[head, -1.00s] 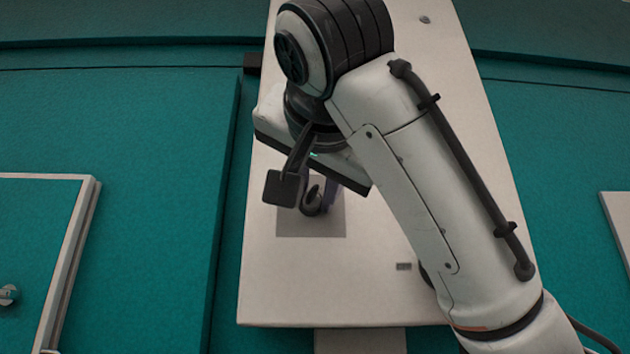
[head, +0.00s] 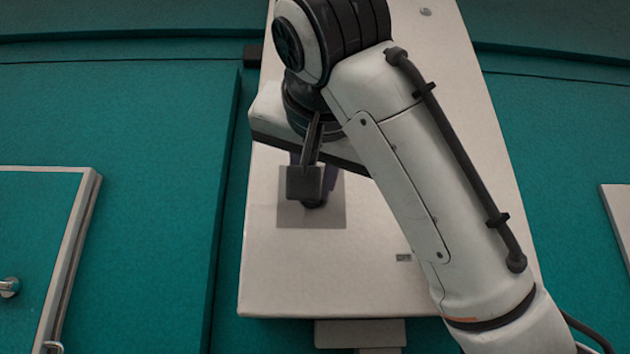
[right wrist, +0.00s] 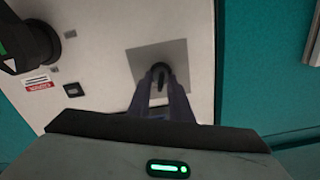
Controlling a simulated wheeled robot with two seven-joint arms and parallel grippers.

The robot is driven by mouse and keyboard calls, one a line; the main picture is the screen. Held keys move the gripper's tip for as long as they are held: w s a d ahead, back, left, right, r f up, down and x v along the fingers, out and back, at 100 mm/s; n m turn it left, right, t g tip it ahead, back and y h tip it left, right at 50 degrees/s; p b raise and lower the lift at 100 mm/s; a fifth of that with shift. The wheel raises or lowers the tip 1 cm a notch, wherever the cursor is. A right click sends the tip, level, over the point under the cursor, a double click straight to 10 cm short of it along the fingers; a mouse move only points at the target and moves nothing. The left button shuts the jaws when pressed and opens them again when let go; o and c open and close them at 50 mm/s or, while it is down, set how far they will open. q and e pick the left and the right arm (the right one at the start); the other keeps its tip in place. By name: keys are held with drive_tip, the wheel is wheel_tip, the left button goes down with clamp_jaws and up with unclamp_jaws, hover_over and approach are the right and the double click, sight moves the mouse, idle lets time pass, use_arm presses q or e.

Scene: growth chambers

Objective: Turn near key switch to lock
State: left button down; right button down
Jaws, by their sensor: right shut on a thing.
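The near key switch (right wrist: 160,72) is a dark round part on a grey square plate (right wrist: 175,52) on a pale panel. In the head view the plate (head: 330,215) shows below my right wrist, and the switch is mostly hidden behind a dark block on my wrist. My right gripper (right wrist: 161,78) has two purple fingers, one on each side of the switch's dark key piece. They are shut on it. In the head view the right gripper (head: 318,185) reaches in from above the plate. Whether the switch is at lock cannot be read. My left gripper is not in view.
The pale panel (head: 290,285) stands against a teal wall (head: 120,130). A framed door with a metal knob (head: 9,287) is at the left. A large dark fitting (right wrist: 30,45), a red-and-white label (right wrist: 39,84) and a small dark socket (right wrist: 73,90) show in the wrist view.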

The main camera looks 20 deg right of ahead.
drive_tip(key=n, duration=0.5)
drive_tip(key=shift+a+n, duration=0.15)
drive_tip(key=shift+n, duration=0.15)
drive_tip(key=shift+a+n, duration=0.15)
drive_tip(key=shift+n, duration=1.95)
drive_tip(key=c, duration=1.9)
unclamp_jaws()
drive_tip(key=shift+c, duration=0.2)
